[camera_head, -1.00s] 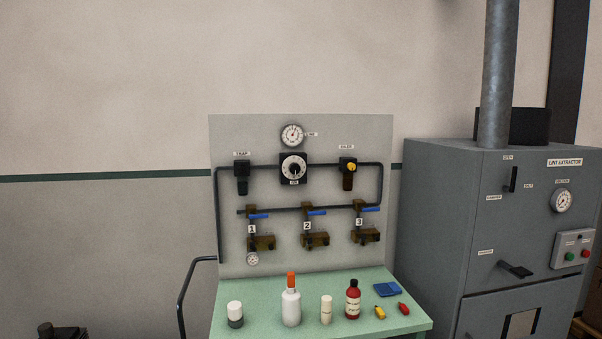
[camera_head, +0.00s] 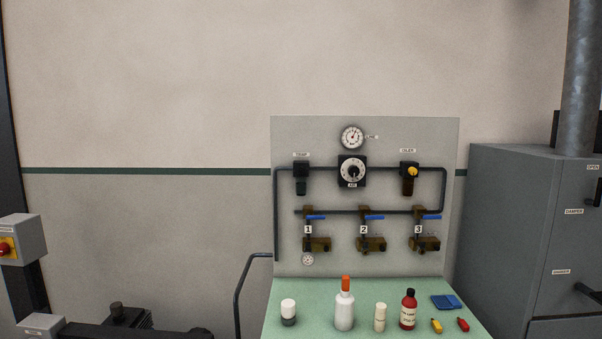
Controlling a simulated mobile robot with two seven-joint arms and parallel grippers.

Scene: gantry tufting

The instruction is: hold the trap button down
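The trap (camera_head: 301,178) is a small black unit with a darker bowl under it, at the upper left of the grey panel (camera_head: 450,200). A small label (camera_head: 301,154) above it appears to read TRAP. I cannot make out its button at this size. A pipe runs from the trap to the black dial unit (camera_head: 352,171) on its right. Nothing is touching the trap. Neither my left nor my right gripper is in view.
A green bench (camera_head: 290,331) below the panel holds a white bottle (camera_head: 344,311), a red bottle (camera_head: 408,311) and other small items. A bent black rail (camera_head: 239,298) stands at its left. A grey cabinet (camera_head: 515,230) is close on the right.

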